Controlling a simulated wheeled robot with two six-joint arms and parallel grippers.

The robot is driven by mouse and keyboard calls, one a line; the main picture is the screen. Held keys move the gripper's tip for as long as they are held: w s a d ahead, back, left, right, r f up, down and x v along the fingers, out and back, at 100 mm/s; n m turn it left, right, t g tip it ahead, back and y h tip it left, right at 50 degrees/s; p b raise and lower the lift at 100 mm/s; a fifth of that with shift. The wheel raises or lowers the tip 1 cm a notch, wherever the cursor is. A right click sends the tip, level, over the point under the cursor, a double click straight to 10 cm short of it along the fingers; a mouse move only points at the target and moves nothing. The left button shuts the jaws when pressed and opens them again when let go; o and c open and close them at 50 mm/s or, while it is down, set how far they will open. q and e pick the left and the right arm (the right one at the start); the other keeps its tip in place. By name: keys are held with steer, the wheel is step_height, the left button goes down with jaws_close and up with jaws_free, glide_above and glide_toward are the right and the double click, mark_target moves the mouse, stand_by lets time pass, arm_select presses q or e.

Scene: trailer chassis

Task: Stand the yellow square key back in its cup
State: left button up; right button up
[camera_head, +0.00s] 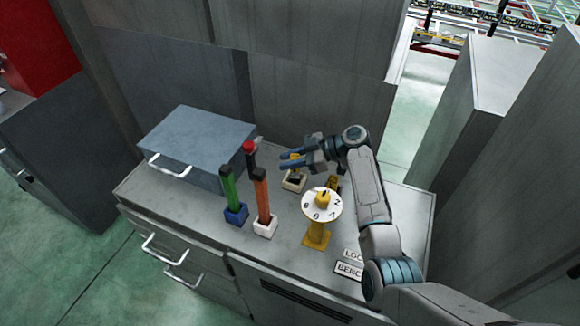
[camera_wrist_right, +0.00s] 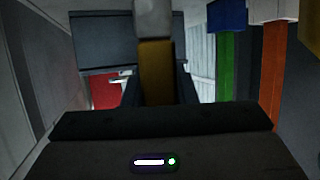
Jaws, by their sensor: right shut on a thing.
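The yellow key (camera_head: 295,157) is upright between the fingers of my right gripper (camera_head: 287,160), which is shut on it. In the right wrist view the yellow key (camera_wrist_right: 155,72) runs up the middle between the fingers. A pale cup (camera_head: 293,184) with a dark middle stands on the bench directly below the gripper. In the wrist view a pale block (camera_wrist_right: 152,18) meets the far end of the key. I cannot tell whether the key's lower end is inside the cup or just above it. My left gripper is not in view.
A green key (camera_head: 228,187) stands in a blue cup (camera_head: 236,215), and an orange key (camera_head: 262,197) in a white cup (camera_head: 265,228). A red-topped dark piece (camera_head: 248,150) stands behind them. A numbered dial (camera_head: 314,207) on a yellow post and a grey-blue box (camera_head: 195,140) flank them.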

mark_target(294, 174)
step_height(294, 174, down, 4)
steer(key=shift+w+r+p, duration=0.15)
steer(key=shift+r+p, duration=0.05)
steer(key=shift+p, duration=0.3)
steer(key=shift+f, duration=0.2)
steer(key=shift+f, duration=0.15)
steer(key=o, duration=1)
